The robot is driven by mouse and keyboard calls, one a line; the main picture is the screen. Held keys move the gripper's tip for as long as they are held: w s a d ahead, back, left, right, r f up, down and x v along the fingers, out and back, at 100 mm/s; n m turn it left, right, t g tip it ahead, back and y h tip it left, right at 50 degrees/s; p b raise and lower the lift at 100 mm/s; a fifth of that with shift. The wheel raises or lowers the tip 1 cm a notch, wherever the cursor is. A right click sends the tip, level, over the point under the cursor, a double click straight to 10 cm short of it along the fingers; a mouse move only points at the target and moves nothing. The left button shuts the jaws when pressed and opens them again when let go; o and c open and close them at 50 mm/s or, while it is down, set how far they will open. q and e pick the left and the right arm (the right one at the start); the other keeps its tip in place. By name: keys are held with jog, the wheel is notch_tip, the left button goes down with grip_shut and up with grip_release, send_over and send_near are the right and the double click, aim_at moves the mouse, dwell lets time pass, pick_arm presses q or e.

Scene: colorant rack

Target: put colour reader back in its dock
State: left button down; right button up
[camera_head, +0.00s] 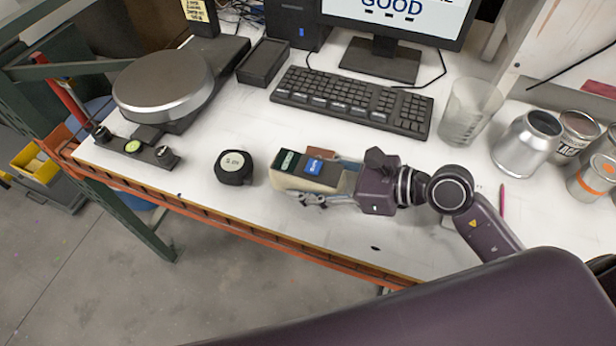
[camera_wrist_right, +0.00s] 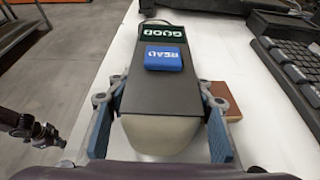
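The colour reader (camera_head: 312,176) is a cream handheld body with a dark top, a green GOOD screen and a blue READ button. It lies over the bench near the front edge and fills the right wrist view (camera_wrist_right: 165,85). My right gripper (camera_head: 322,178) has one blue-padded finger on each side of the reader; whether both pads press on it I cannot tell. A black open-topped box (camera_head: 263,62), perhaps the dock, stands behind, left of the keyboard. My left gripper is out of the head view; a dark gripper-like part (camera_wrist_right: 35,132) shows at the left of the wrist view.
A black tape measure (camera_head: 234,167) lies left of the reader. A brown block (camera_wrist_right: 229,94) is close beside it. The round-topped device (camera_head: 163,85), keyboard (camera_head: 350,102), beaker (camera_head: 467,111) and metal cans (camera_head: 528,143) stand around.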

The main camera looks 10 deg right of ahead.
jog(key=shift+o, duration=1.4)
jog(key=shift+r, duration=0.15)
